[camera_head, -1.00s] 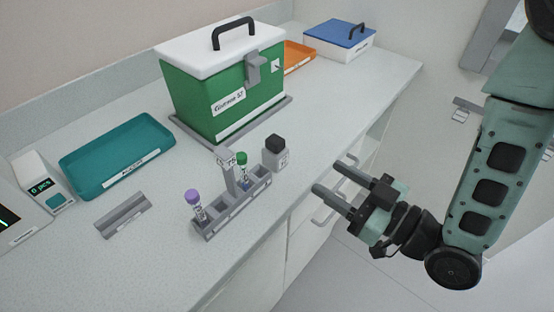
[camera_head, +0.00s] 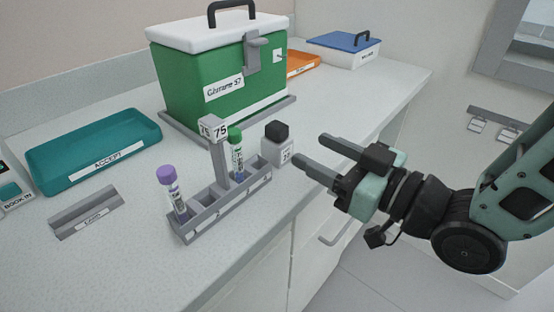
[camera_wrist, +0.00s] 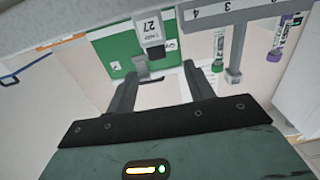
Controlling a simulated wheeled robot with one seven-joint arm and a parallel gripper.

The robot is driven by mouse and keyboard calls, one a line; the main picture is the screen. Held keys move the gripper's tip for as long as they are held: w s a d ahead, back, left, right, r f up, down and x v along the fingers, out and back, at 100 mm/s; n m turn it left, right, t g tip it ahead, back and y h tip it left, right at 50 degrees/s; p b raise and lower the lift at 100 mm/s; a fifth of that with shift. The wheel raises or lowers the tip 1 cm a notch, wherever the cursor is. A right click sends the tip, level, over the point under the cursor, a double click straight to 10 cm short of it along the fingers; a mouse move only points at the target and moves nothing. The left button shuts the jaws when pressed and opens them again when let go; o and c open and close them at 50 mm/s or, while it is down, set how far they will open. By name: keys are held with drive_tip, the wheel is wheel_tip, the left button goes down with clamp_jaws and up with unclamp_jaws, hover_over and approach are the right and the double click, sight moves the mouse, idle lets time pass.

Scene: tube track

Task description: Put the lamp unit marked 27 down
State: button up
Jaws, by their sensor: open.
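The lamp unit marked 27 (camera_head: 278,151) is a small pale block with a black top. It stands upright on the counter, just right of the tube rack. In the wrist view, which looks upside down, the lamp unit (camera_wrist: 151,30) shows its 27 label beyond the fingertips. My gripper (camera_head: 311,150) is open and empty, to the right of the lamp unit near the counter's front edge. Its two fingers also show in the wrist view (camera_wrist: 162,72), with nothing between them. I cannot tell the exact gap to the unit.
A grey rack (camera_head: 215,218) with a post marked 75 holds a purple-capped tube (camera_head: 171,190) and a green-capped tube (camera_head: 236,155). A green box with white lid (camera_head: 200,85) stands behind. A teal tray (camera_head: 95,150) and a grey holder (camera_head: 85,212) lie left.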

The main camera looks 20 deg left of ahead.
sight(285, 133)
drive_tip(key=x, duration=0.3)
drive_tip(key=p+x, duration=0.1)
drive_tip(key=x, duration=0.5)
drive_tip(key=shift+w+a+p, duration=0.25)
drive_tip(key=shift+w+p, duration=0.05)
drive_tip(key=shift+w, duration=0.1)
clamp_jaws()
